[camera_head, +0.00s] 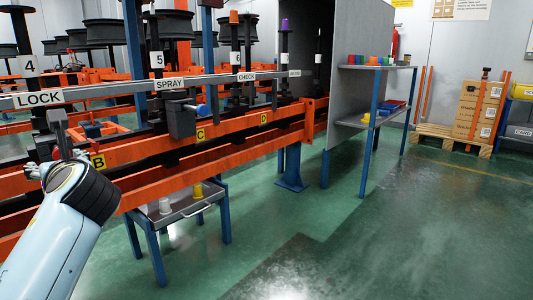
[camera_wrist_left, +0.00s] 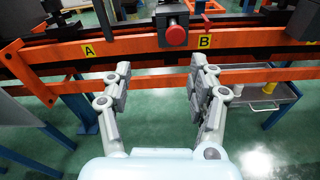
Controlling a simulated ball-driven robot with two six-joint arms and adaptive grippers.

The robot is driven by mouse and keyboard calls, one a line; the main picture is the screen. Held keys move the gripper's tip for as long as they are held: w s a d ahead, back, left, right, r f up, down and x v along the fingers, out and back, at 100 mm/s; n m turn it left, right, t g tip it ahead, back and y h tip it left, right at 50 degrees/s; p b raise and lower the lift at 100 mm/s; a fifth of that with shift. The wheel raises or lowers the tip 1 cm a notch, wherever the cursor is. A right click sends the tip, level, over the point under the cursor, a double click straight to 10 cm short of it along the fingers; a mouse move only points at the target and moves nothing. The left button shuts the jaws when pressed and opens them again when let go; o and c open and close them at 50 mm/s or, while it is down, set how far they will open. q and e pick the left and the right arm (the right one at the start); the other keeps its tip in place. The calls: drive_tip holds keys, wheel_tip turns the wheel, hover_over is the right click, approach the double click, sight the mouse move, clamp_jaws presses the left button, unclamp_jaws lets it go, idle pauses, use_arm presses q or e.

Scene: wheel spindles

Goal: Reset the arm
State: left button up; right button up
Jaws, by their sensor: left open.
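My left arm enters the head view from the lower left, and part of its gripper (camera_head: 48,165) shows in front of the orange rail (camera_head: 225,142), near label B. In the left wrist view my left gripper (camera_wrist_left: 160,78) is open with its two fingers wide apart and nothing between them. Its fingertips overlap the lower orange rail (camera_wrist_left: 148,78) in the picture; I cannot tell whether they touch it. A red button (camera_wrist_left: 176,36) on a dark box is beyond the fingers, between labels A and B. My right gripper is not in view.
A grey bar with signs LOCK, SPRAY and CHECK (camera_head: 247,77) runs above the rails, with numbered spindles behind. A small tray table (camera_head: 190,214) stands under the rail. A shelf (camera_head: 372,117) and a pallet with boxes (camera_head: 450,142) stand right. The green floor (camera_head: 330,245) is clear.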

use_arm(q)
drive_tip(key=s+d+f+n+g+h, duration=0.2)
drive_tip(key=s+f+n+g+h, duration=0.45)
drive_tip(key=s+f, duration=1.85)
drive_tip(key=s+d+f+n+g+h, duration=0.1)
drive_tip(key=s+d+f+n+h, duration=0.2)
drive_tip(key=s+d+n, duration=0.5)
drive_tip(key=s+d+f+n+g+h, duration=0.2)
drive_tip(key=s+f+n+h, duration=0.15)
drive_tip(key=n, duration=0.75)
drive_tip(key=s+a+f+n+p, duration=0.1)
drive_tip(key=s+a+f+p, duration=0.2)
drive_tip(key=s+f+p, duration=0.55)
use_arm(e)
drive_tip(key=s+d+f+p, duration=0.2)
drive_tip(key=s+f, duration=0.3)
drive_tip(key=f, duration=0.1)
use_arm(q)
drive_tip(key=s+r+g+y+p, duration=0.1)
drive_tip(key=s+p, duration=0.8)
drive_tip(key=s, duration=0.3)
drive_tip(key=shift+a, duration=0.4)
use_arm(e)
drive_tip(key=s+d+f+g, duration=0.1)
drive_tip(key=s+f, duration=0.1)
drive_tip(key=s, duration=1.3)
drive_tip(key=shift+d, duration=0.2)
